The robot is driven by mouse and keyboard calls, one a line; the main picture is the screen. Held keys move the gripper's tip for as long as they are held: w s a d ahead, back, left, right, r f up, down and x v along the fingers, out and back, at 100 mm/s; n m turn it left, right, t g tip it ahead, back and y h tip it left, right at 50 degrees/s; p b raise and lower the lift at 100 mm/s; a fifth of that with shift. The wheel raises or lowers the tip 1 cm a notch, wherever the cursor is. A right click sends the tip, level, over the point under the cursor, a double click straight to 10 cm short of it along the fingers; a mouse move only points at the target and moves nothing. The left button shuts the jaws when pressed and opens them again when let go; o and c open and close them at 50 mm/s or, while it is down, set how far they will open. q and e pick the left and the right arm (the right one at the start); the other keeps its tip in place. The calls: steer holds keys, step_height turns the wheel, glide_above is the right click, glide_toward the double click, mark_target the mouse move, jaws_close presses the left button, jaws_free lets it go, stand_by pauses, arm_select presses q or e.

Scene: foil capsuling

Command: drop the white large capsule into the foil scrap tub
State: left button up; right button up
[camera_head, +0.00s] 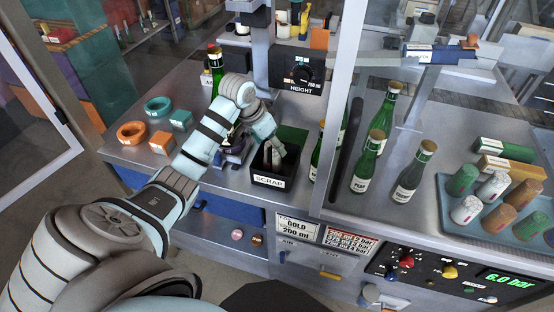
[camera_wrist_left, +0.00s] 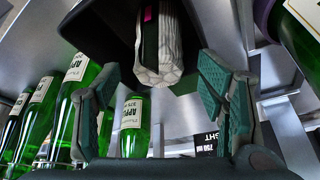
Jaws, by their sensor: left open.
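The black foil scrap tub (camera_head: 268,182), labelled SCRAP, stands open near the bench's front edge. My left gripper (camera_head: 273,150) reaches down over its mouth. In the left wrist view the gripper (camera_wrist_left: 160,80) is open, its green-padded fingers wide apart. A pale, crumpled, faceted piece that looks like the white large capsule (camera_wrist_left: 163,60) shows beyond the fingers against the tub's dark inside (camera_wrist_left: 110,30). It touches neither pad; whether it rests on the tub floor is unclear. My right gripper is not in view.
Green bottles (camera_head: 369,160) stand close right of the tub, and another bottle (camera_head: 215,75) stands behind my left arm. A blue tray (camera_head: 450,222) holds several coloured capsules at right. Orange and teal rings (camera_head: 131,132) lie at left. A metal post (camera_head: 340,100) rises right of the tub.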

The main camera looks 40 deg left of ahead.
arm_select(q)
steer(key=v, duration=0.9)
steer(key=shift+d+r, duration=0.1)
steer(key=shift+r, duration=0.05)
